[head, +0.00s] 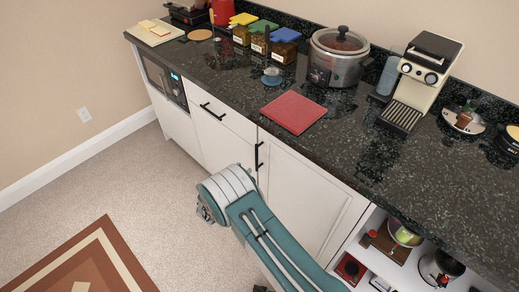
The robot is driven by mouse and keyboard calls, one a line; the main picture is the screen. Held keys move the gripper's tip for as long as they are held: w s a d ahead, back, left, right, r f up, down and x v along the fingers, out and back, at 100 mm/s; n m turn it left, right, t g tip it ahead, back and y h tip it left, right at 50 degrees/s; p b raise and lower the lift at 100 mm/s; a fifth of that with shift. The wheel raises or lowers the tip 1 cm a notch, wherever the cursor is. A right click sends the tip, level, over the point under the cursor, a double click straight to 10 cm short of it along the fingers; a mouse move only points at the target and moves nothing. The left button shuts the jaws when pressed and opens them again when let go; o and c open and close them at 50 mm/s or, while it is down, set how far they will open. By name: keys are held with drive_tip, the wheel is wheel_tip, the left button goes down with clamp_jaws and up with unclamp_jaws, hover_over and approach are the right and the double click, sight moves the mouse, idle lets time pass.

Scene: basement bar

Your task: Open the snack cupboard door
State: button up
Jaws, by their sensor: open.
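A white cupboard door (308,190) is under the dark counter, in the middle of the head view. It looks closed, flush with the cabinet front. Its black vertical handle (258,156) is at the upper left edge of the door. I see no label that names it as the snack cupboard. My teal and grey arm crosses in front of the lower left part of the door and hides it. My gripper (204,211) is at the end of the arm, left of and below the handle in the picture, apart from it. It is open, with its fingers small and partly hidden.
A drawer (220,119) and a microwave (165,80) are left of the door. Open shelves with a red item (351,269) are at right. The counter (345,120) holds a red mat (294,110), a slow cooker (338,55) and a coffee machine (424,80). Carpet is clear at left beside a rug (85,265).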

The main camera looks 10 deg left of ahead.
sight(256, 154)
drive_tip(key=x, duration=0.9)
drive_tip(key=shift+w+d, duration=0.15)
drive_tip(key=shift+d, duration=0.1)
drive_tip(key=shift+w+a, duration=0.2)
drive_tip(key=shift+w, duration=0.05)
drive_tip(key=c, duration=0.4)
drive_tip(key=shift+d, duration=0.15)
clamp_jaws()
